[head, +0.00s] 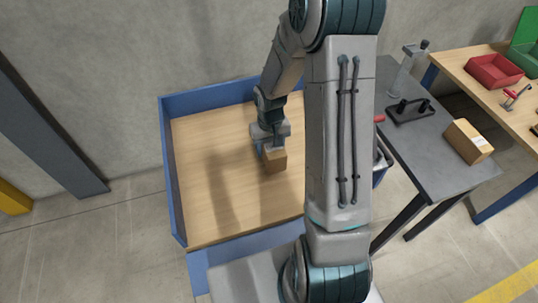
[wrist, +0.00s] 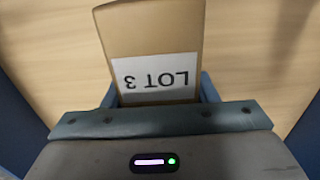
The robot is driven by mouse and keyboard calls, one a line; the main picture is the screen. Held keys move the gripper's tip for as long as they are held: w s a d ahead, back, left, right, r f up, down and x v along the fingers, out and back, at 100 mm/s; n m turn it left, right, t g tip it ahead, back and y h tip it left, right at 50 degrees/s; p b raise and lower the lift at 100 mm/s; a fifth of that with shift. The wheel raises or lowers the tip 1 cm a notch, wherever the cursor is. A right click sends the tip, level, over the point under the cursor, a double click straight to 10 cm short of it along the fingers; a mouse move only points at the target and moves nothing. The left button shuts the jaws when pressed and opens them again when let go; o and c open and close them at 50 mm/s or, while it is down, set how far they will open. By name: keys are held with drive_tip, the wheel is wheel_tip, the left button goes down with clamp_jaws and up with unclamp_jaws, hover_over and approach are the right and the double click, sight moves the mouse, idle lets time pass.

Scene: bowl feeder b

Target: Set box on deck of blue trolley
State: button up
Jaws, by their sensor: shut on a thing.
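A brown cardboard box (head: 274,160) is held in my gripper (head: 270,146) over the wooden deck of the blue trolley (head: 213,190). In the wrist view the box (wrist: 150,35) has a white label reading "LOT 3", upside down. My gripper (wrist: 155,95) is shut on the box, one finger on each side. The deck fills the background there (wrist: 50,50). The box is low over or touching the deck; I cannot tell which. My arm hides the right part of the trolley in the head view.
Blue raised edges (head: 172,185) border the deck. The deck left of the box is bare. To the right, a grey table (head: 425,145) holds another cardboard box (head: 468,141) and a dark fixture (head: 410,111). A wooden bench (head: 470,65) carries a red bin (head: 494,71).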

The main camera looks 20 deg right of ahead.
drive_tip(key=shift+a+f, duration=0.2)
drive_tip(key=shift+f, duration=1.95)
drive_tip(key=shift+f, duration=0.2)
drive_tip(key=o, duration=1.3)
drive_tip(key=shift+r, duration=0.1)
